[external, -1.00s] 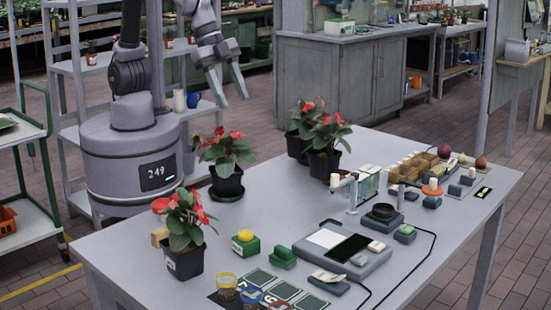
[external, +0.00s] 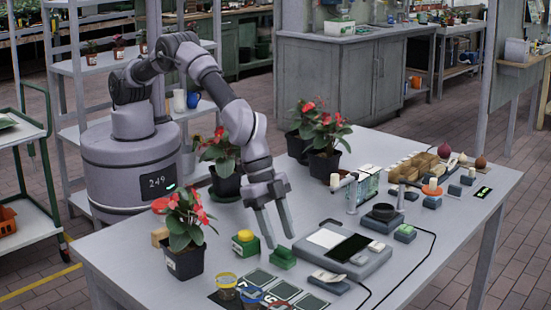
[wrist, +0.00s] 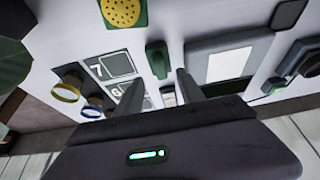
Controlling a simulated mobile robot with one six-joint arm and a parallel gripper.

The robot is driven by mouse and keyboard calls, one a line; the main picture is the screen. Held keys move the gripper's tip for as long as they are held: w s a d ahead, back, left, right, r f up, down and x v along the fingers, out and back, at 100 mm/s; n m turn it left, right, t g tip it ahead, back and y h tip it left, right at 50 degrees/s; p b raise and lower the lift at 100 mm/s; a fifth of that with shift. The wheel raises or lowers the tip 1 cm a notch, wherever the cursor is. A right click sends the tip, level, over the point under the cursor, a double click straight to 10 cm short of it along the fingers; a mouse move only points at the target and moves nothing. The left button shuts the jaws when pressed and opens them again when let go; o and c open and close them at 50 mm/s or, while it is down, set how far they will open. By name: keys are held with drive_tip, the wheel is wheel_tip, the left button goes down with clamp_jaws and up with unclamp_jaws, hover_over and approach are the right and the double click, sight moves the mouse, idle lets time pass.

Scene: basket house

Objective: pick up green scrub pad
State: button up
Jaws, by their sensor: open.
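The green scrub pad (external: 282,257) is a small dark green block lying on the grey table, left of the flat grey device. In the wrist view the green pad (wrist: 157,58) is upper centre, just beyond the gap between my fingertips. My gripper (external: 280,242) is open and empty, its fingers pointing down close above and behind the pad. In the wrist view my gripper (wrist: 160,82) shows both fingers apart, with nothing between them. Whether a finger touches the pad cannot be told.
A green block with a yellow top (external: 245,243) stands left of the pad. The grey device (external: 350,262) with a white panel is close on the right. Numbered cards (external: 262,279) and coloured rings lie in front. A potted red-flowered plant (external: 183,262) stands at the left.

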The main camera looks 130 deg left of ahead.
sight(282, 247)
drive_tip(key=x, duration=0.1)
drive_tip(key=b+x, duration=0.1)
drive_tip(key=x, duration=0.1)
drive_tip(key=b+x, duration=0.1)
drive_tip(key=shift+s+a+f, duration=0.15)
drive_tip(key=shift+s+f, duration=0.1)
drive_tip(key=shift+f, duration=0.3)
drive_tip(key=shift+r, duration=0.15)
clamp_jaws()
